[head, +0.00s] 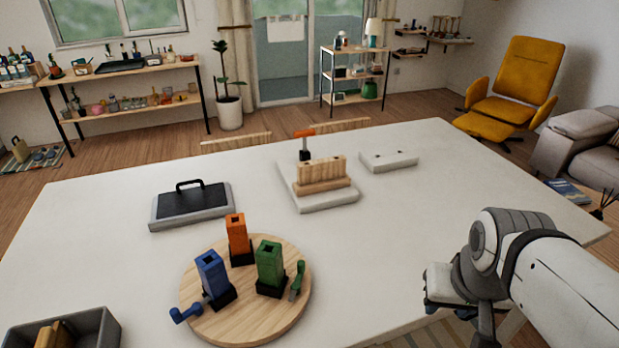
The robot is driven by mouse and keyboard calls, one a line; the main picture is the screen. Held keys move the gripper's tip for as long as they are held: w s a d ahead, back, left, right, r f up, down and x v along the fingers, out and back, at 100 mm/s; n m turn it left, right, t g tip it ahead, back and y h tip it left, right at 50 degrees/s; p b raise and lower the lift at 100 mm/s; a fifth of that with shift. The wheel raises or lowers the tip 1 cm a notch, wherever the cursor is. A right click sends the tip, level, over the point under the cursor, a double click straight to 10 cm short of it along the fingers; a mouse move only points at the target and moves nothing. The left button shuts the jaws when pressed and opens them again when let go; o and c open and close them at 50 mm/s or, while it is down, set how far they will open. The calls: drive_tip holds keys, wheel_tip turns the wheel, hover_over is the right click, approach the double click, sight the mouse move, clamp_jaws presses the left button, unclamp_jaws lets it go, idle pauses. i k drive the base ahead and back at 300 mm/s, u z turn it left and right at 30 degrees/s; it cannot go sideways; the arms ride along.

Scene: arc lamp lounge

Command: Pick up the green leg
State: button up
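The green leg (269,262) is an upright square block with a dark hole in its top. It stands in a black base on a round wooden board (255,327), at the board's right side. A small green handle-like piece (297,281) is just right of it. My gripper (452,306) is to the right of the board, well apart from the green leg. Its fingers are partly hidden by my wrist, so I cannot tell whether they are open. I see nothing clearly held.
A blue block (211,272) and an orange block (237,236) stand close to the green leg. A dark-topped case (191,207), a wooden block (322,172) on a white plate and a grey bin (95,330) share the table. The table between board and gripper is clear.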

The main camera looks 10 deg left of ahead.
sight(269, 255)
drive_tip(key=u, duration=1.25)
drive_tip(key=k, duration=1.05)
drive_tip(key=z, duration=0.4)
drive_tip(key=i, duration=1.4)
drive_tip(key=u, duration=0.75)
